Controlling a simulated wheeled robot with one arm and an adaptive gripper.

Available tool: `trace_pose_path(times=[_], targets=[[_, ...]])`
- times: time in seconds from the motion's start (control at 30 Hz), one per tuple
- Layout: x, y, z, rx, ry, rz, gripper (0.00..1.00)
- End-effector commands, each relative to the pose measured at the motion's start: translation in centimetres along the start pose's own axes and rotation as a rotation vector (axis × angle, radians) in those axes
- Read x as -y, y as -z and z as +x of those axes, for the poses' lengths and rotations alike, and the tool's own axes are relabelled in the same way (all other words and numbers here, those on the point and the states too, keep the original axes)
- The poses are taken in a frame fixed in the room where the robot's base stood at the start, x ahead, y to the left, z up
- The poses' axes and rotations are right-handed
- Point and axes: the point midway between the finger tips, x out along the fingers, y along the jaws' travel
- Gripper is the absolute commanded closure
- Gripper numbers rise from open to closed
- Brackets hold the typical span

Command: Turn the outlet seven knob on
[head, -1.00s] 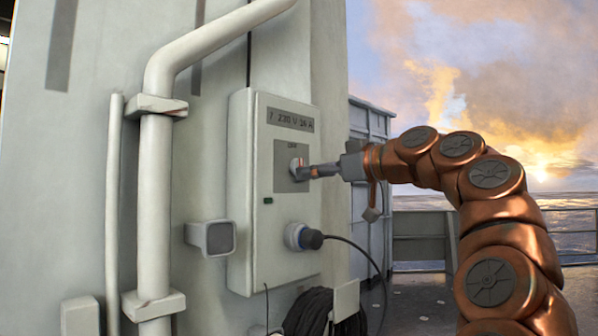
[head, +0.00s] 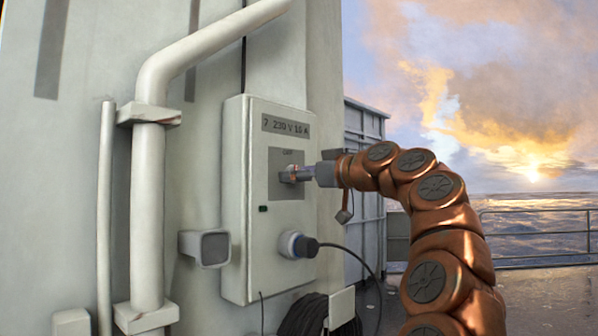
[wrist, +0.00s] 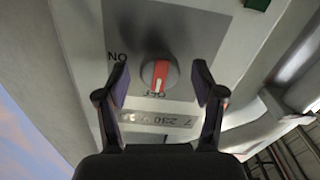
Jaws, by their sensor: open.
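The outlet seven box (head: 236,200) is a pale cabinet on the wall, with a label (head: 285,126) reading "7 230 V 16 A". Its knob (wrist: 158,76) is round, with a red bar and a white tip pointing at the OFF mark (wrist: 154,94). The ON mark (wrist: 117,57) is to the left in the wrist view. My gripper (wrist: 161,71) is open, one finger on each side of the knob, with visible gaps. In the head view my gripper (head: 293,176) is at the grey knob plate (head: 288,191) and largely hides the knob.
A plug (head: 303,246) with a dark cable sits in the socket below the knob. A small green indicator (head: 263,209) is on the box. A thick pipe (head: 147,220) and a grey fitting (head: 207,248) are to the left. A coiled cable (head: 304,315) hangs below.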

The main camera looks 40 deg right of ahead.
Motion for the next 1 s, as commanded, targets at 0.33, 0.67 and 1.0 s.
trace_pose_path(times=[0.33, 0.67, 1.0], targets=[[0.0, 0.01, 0.04, -0.001, 0.0, 0.0, 0.44], [0.0, 0.01, 0.02, -0.001, 0.0, 0.0, 0.78], [0.01, 0.04, 0.01, -0.001, 0.001, 0.013, 0.92]])
